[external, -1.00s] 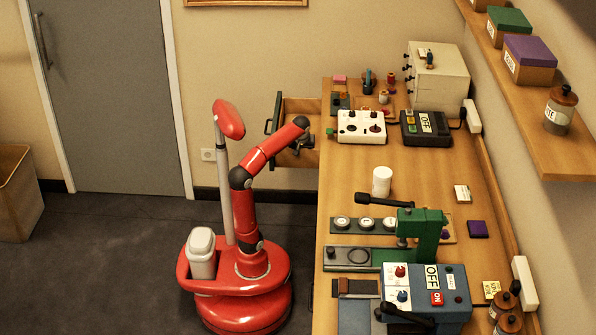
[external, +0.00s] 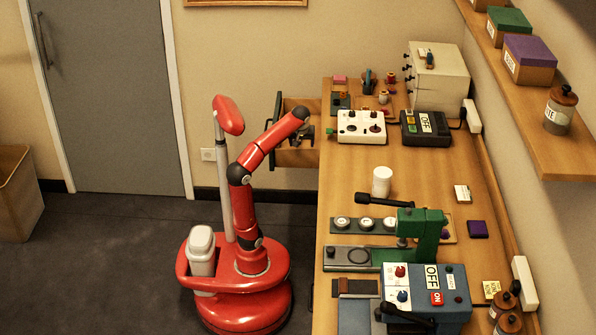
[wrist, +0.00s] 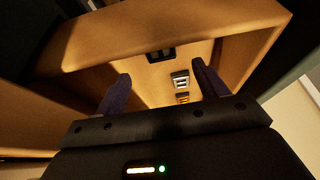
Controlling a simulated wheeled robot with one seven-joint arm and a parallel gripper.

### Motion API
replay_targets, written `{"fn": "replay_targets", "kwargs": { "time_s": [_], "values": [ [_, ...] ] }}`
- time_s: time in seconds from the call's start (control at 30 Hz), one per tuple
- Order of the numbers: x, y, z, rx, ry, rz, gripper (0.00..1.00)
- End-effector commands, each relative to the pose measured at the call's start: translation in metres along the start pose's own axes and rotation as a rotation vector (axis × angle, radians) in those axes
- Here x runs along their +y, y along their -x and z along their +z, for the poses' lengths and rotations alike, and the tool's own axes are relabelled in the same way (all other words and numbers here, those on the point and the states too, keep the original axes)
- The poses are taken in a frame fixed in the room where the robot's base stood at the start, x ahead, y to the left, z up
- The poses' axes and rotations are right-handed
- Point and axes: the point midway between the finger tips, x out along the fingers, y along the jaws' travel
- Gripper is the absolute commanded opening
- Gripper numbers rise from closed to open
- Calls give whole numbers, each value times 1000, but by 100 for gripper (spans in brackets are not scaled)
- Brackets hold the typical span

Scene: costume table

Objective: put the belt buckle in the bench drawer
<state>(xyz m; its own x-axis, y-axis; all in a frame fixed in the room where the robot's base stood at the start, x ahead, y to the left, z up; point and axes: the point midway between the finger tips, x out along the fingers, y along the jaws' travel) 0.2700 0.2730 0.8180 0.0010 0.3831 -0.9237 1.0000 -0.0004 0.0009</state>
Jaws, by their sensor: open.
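The bench drawer (external: 296,157) is pulled out at the bench's far left end; its wooden inside (wrist: 217,60) fills much of the wrist view. A small silver barred piece (wrist: 180,79), which looks like the belt buckle, lies on the drawer floor between my fingers in the picture. My gripper (wrist: 162,88) is open, with its two dark fingers apart and nothing held between them. In the external view my gripper (external: 308,134) is over the drawer, partly hidden by my wrist. The buckle cannot be made out there.
A small dark piece (wrist: 160,56) and an orange piece (wrist: 183,98) are also in the drawer. The bench top (external: 345,180) beside it holds a white control box (external: 361,127), a white cup (external: 382,181) and a green press (external: 428,235). The floor left of the drawer is clear.

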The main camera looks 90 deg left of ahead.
Motion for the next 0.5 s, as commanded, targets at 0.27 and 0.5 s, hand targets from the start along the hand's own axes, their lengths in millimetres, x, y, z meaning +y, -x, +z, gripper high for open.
{"fn": "replay_targets", "kwargs": {
  "time_s": [0.27,0.5],
  "values": [
    [0,44,-1,1,0,0,72],
    [0,50,0,-1,1,-2,72]
  ]
}}
